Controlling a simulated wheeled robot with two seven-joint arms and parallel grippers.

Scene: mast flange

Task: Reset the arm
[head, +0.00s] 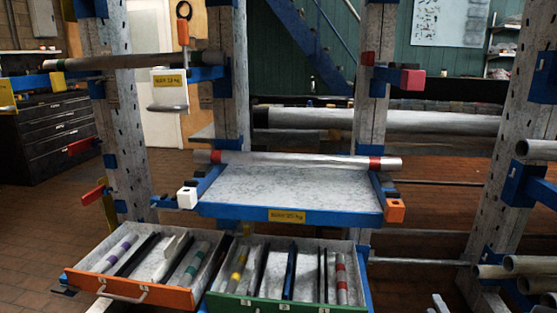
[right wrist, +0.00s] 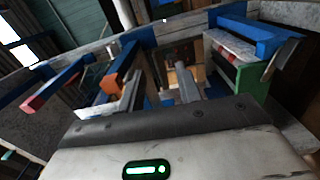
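The task names only my arm. My right gripper (head: 440,303) shows as a small pale grey tip at the bottom edge of the head view, right of the green drawer and apart from it. In the right wrist view its pale body, with a lit green-rimmed indicator, fills the bottom, and a grey finger-like part (right wrist: 187,85) rises beyond its dark edge. Whether the fingers are open or shut is unclear, and I see no object held. My left gripper cannot be made out in the head view.
A blue-edged tray (head: 290,190) has a silver tube with red bands (head: 300,161) along its back. Below, an orange-fronted drawer (head: 130,288) and a green-fronted drawer (head: 285,305) stand open with tubes inside. Perforated posts (head: 118,110) and long pipes (head: 440,122) surround them.

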